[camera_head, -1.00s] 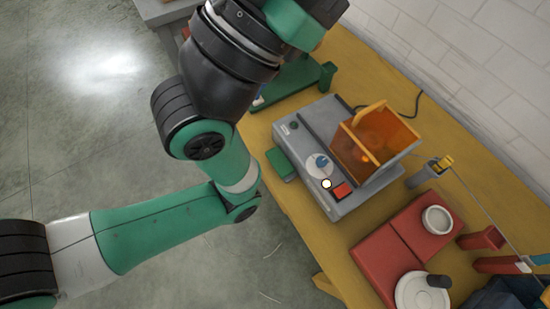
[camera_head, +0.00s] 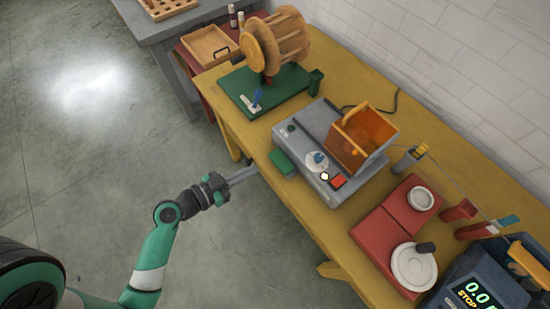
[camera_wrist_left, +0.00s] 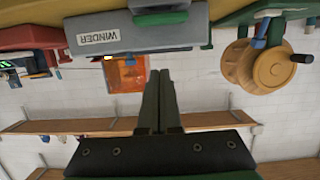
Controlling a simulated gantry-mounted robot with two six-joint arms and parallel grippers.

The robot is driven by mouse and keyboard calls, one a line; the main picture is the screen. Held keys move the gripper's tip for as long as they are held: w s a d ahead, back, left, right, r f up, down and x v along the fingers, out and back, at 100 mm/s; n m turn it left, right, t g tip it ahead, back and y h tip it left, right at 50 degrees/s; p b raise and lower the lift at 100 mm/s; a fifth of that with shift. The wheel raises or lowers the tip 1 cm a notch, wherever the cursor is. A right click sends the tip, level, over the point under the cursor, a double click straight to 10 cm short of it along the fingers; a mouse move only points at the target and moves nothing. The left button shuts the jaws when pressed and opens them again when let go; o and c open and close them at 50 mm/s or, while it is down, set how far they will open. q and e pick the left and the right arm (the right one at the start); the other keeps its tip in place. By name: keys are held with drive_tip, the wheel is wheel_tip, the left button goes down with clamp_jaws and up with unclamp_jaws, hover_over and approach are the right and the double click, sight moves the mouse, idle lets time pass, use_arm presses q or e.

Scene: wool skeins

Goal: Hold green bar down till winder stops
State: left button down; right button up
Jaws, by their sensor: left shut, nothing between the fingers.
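The grey winder (camera_head: 322,135) stands on the yellow table, with an orange clear guard, a dial and a red button. Its green bar (camera_head: 282,162) sticks out from the front, and it also shows at the top of the left wrist view (camera_wrist_left: 162,17). My left gripper (camera_head: 256,171) is shut and empty, at the table's front edge just left of the bar. It looks apart from the bar. In the left wrist view the closed fingers (camera_wrist_left: 158,75) point toward the winder's front. My right gripper is not in view.
A wooden reel (camera_head: 275,42) on a green base stands behind left of the winder. Red blocks with a white crank wheel (camera_head: 414,266) stand to the right. A display box (camera_head: 476,293) reads 0.0 STOP. Open floor lies left of the table.

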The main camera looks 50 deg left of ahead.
use_arm(q)
drive_tip(key=shift+a+r, duration=0.1)
drive_tip(key=shift+a, duration=0.25)
hover_over(281, 162)
drive_tip(key=s, duration=0.2)
wheel_tip(281, 162, down, 2)
drive_tip(key=f+b, duration=0.1)
drive_tip(key=f, duration=0.1)
drive_tip(key=f+b, duration=0.1)
drive_tip(key=f, duration=0.1)
drive_tip(key=shift+w+a+b, duration=0.1)
drive_tip(key=shift+a+b, duration=0.15)
drive_tip(key=shift+b, duration=0.1)
drive_tip(key=shift+f, duration=0.25)
